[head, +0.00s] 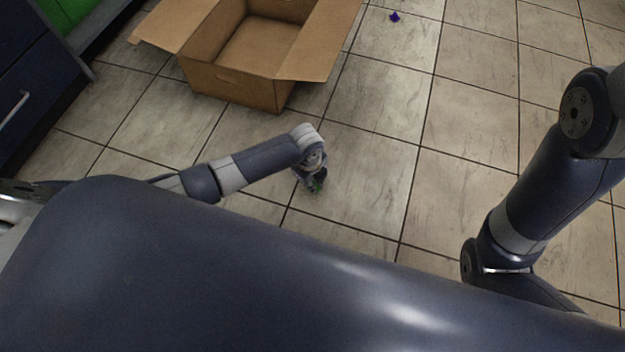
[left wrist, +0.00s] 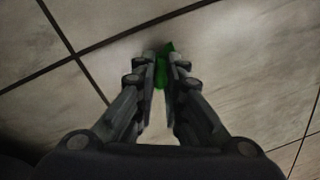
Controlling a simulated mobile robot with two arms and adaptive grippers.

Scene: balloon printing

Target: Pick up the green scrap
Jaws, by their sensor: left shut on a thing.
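The green scrap (left wrist: 165,62) is between the fingertips of my left gripper (left wrist: 160,72) in the left wrist view, with a bit showing beyond the fingers. In the head view my left gripper (head: 312,180) points down at the tiled floor, and a little of the green scrap (head: 317,187) shows at its tips. The left gripper is shut on the scrap, at or close to the floor; I cannot tell whether the scrap still touches it. My right arm comes in at the right, but its gripper is out of the picture.
An open cardboard box (head: 235,88) with its flaps spread stands on the floor beyond the left gripper. A small purple scrap (head: 394,16) lies on the tiles at the top. A dark drawer cabinet (head: 35,85) is at the left.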

